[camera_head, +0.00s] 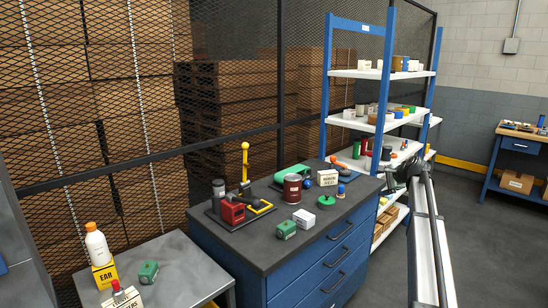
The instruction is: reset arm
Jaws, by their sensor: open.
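My arm reaches up the right of the picture as a long white link from the bottom edge. Its dark end, my gripper (396,178), is beside the right end of the blue workbench (335,221), in front of the lower part of the shelving. The gripper is open. It is small and dark here, so its fingers are hard to make out, and I see nothing held in it. It is apart from the items on the bench top.
The bench top holds a red machine (233,210) with a yellow-knobbed lever, a dark red can (292,188), a white box (328,181) and small blocks. Blue-framed shelving (385,74) stands behind. A grey table (180,266) is at lower left. Floor at right is clear.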

